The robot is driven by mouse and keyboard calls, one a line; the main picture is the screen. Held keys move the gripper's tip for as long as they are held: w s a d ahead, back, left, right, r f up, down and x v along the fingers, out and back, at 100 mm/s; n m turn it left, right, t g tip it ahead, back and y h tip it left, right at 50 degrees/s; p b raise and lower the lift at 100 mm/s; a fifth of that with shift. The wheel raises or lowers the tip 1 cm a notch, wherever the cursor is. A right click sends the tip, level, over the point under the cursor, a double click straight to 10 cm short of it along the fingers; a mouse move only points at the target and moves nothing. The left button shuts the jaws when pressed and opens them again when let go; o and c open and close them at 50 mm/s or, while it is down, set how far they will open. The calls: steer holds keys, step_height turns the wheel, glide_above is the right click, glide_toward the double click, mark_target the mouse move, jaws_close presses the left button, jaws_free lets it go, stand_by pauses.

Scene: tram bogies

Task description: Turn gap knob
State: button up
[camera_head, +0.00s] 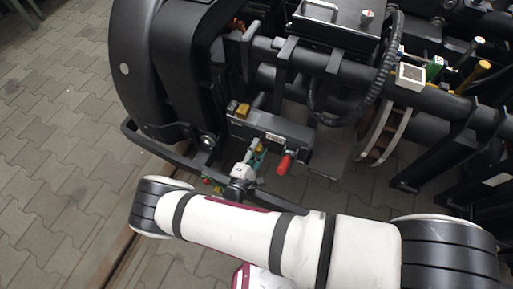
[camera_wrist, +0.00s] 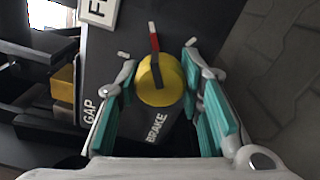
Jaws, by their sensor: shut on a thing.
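The gap knob (camera_wrist: 168,90) is a yellow disc with a dark bar across it in the wrist view. A red and white pointer (camera_wrist: 154,38) sticks up from it, tilted slightly left. The knob sits on a dark panel (camera_wrist: 205,22) lettered GAP at the left and BRAKE below. My gripper (camera_wrist: 160,78) has its two teal-padded fingers on either side of the knob, shut on it. In the head view my gripper (camera_head: 252,161) reaches the front of the dark box (camera_head: 285,127) on the bogie; the knob is mostly hidden there.
A red handle (camera_head: 284,164) sticks out of the box just right of my gripper. A yellow block (camera_head: 243,110) sits on the box's left top; it also shows in the wrist view (camera_wrist: 63,90). Dark bogie beams and a hose (camera_head: 385,70) lie behind. Paved floor (camera_head: 50,140) is clear at left.

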stand_by(0.3)
steer(key=o, duration=1.2)
steer(key=shift+c, duration=0.2)
steer(key=v, duration=1.2)
